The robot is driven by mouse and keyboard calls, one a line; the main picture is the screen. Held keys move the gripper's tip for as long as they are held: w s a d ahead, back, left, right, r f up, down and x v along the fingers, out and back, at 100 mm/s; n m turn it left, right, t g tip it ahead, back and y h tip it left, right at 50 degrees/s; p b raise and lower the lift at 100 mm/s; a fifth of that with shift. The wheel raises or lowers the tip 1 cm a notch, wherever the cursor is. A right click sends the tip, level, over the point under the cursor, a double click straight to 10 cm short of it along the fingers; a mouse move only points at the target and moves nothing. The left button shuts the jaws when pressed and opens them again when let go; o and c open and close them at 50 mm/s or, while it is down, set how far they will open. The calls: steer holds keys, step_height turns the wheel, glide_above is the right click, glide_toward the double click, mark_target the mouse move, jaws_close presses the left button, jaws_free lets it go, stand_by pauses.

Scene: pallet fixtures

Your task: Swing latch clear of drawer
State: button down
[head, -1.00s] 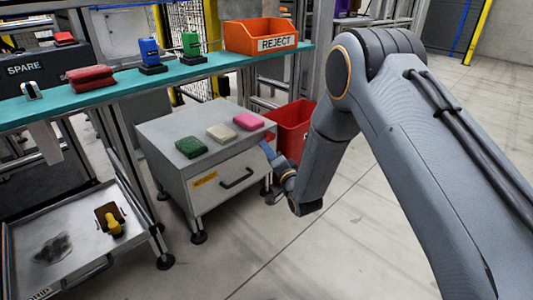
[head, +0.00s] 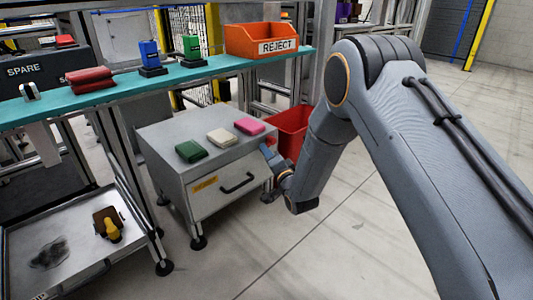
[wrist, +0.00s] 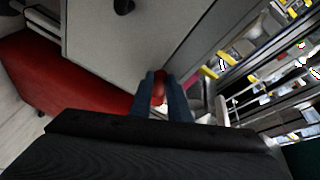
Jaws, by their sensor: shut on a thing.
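A grey cabinet (head: 175,150) has a closed drawer (head: 215,199) with a black handle (head: 238,184) and a yellow label. The drawer front also shows in the wrist view (wrist: 130,45). My gripper (head: 268,153) is at the cabinet's right front corner, beside the drawer. In the wrist view its two blue fingers (wrist: 161,92) are shut on a small red latch (wrist: 159,86). The latch is mostly hidden between the fingers, so its angle against the drawer edge cannot be told. In the head view my gripper hides most of it.
Green (head: 191,151), cream (head: 222,137) and pink (head: 249,126) blocks lie on the cabinet top. A red bin (head: 292,128) stands behind my gripper. A teal shelf (head: 190,72) with an orange REJECT bin (head: 258,40) runs above. The floor in front is clear.

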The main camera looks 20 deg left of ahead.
steer(key=shift+s+r+m+g+h+p, duration=0.15)
steer(key=shift+r+m+g+p, duration=0.2)
steer(key=shift+m+p, duration=0.6)
steer(key=shift+w+r+m+g+h+p, duration=0.1)
steer(key=shift+r+m+g+h+p, duration=0.25)
steer(key=shift+p, duration=1.1)
steer(key=shift+s+r+m+g+p, duration=0.15)
steer(key=shift+r+m+p, duration=0.3)
steer(key=shift+m+p, duration=0.55)
steer(key=c, duration=1.7)
jaws_free()
steer(key=shift+o, duration=0.2)
steer(key=p+v, duration=0.3)
steer(key=v, duration=0.4)
steer(key=shift+s+d+p, duration=0.2)
steer(key=shift+d+p, duration=0.15)
